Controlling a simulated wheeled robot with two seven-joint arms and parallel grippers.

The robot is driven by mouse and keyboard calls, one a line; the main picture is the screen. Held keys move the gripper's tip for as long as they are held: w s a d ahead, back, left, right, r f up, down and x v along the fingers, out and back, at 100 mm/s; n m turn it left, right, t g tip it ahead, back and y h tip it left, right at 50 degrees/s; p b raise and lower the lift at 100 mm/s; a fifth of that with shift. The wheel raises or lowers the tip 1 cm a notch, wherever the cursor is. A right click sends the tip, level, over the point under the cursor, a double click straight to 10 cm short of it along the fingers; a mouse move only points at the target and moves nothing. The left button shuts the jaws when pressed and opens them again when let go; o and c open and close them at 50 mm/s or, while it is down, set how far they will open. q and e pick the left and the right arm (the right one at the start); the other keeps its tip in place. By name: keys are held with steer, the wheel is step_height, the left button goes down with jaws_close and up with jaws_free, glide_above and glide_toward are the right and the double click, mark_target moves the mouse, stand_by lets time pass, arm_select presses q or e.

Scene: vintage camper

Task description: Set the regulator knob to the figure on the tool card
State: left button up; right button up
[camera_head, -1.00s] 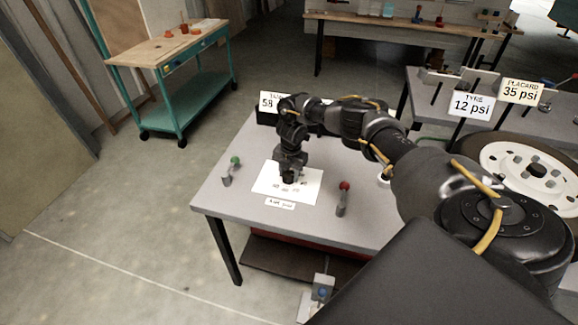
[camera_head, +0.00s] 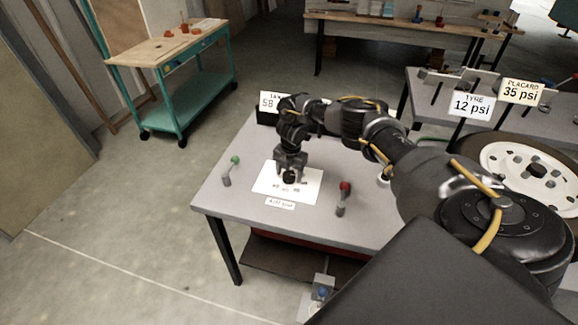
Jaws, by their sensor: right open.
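The dark regulator knob (camera_head: 289,179) stands on a white dial plate (camera_head: 270,187) with small figures, on the grey table (camera_head: 232,207). My right gripper (camera_head: 290,174) points down over the knob with its jaws open, the fingers at or around it. I cannot tell whether they touch it. The figures on the plate are too small to read surely, and the arm hides part of the plate. Cards read "TYRE 12 psi" (camera_head: 471,105) and "PLACARD 35 psi" (camera_head: 522,92). Another card (camera_head: 267,102), partly hidden by my arm, shows 58. My left gripper is not in view.
A green-knobbed lever (camera_head: 235,161) stands left of the plate and a red-knobbed lever (camera_head: 345,187) right of it. A small label (camera_head: 280,204) lies in front. A wheel (camera_head: 530,172) is at the right. A teal cart (camera_head: 180,105) stands back left on open floor.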

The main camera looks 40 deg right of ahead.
mark_target(290, 175)
step_height(290, 175, up, 11)
steer(key=shift+s, duration=0.25)
steer(key=shift+f, duration=0.15)
stand_by(0.5)
